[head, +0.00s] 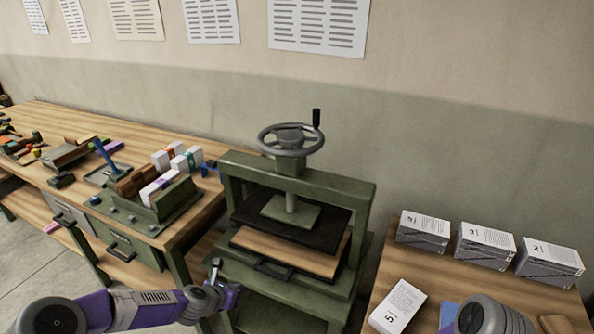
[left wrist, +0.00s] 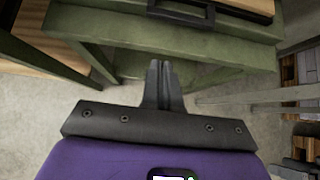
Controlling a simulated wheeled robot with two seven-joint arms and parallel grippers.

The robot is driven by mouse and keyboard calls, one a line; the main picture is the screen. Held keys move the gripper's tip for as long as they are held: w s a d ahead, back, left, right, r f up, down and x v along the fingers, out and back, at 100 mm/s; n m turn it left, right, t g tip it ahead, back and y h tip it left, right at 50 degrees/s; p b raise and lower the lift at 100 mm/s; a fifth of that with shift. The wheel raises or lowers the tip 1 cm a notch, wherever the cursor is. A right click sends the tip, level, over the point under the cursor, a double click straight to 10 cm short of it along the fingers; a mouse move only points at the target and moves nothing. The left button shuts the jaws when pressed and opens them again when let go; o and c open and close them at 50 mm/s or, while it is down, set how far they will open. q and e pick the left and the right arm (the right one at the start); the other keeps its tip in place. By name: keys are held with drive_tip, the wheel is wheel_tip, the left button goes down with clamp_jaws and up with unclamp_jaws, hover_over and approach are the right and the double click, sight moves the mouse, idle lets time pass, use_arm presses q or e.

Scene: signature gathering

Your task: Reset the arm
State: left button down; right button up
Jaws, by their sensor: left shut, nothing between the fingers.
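My left gripper (head: 222,287) is in front of the green press, low and near its left front leg. Its arm comes in from the lower left of the head view. In the left wrist view the fingers of this gripper (left wrist: 160,70) are together with nothing between them, pointing toward the green press frame (left wrist: 190,48). At the lower right of the head view a grey and purple part of my right arm (head: 490,316) shows, but the right gripper cannot be seen.
The green press (head: 362,196) with its handwheel stands in the middle. A workbench (head: 60,118) with tools and small boxes is at left. The right table (head: 385,280) holds a white numbered stack (head: 398,306) in front and several numbered stacks (head: 485,246) along the back.

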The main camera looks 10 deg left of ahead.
use_arm(q)
drive_tip(key=s+d+f+m+g+h, duration=0.1)
drive_tip(key=s+d+f+m+g, duration=0.2)
drive_tip(key=s+d+f+m, duration=0.4)
drive_tip(key=s+d+f+m+g, duration=0.2)
drive_tip(key=s+d+f+m, duration=0.1)
drive_tip(key=s+m, duration=0.3)
drive_tip(key=s+d+f+m+g, duration=0.1)
drive_tip(key=s+d+f+m, duration=0.1)
drive_tip(key=s+f+m, duration=0.2)
drive_tip(key=s+d+f+m+g, duration=0.2)
drive_tip(key=s+d+f+m, duration=0.1)
drive_tip(key=s+m, duration=0.6)
drive_tip(key=m, duration=0.3)
drive_tip(key=shift+s+d+f+m+g, duration=0.15)
drive_tip(key=shift+d+f+m+g, duration=0.15)
drive_tip(key=shift+d+m, duration=0.1)
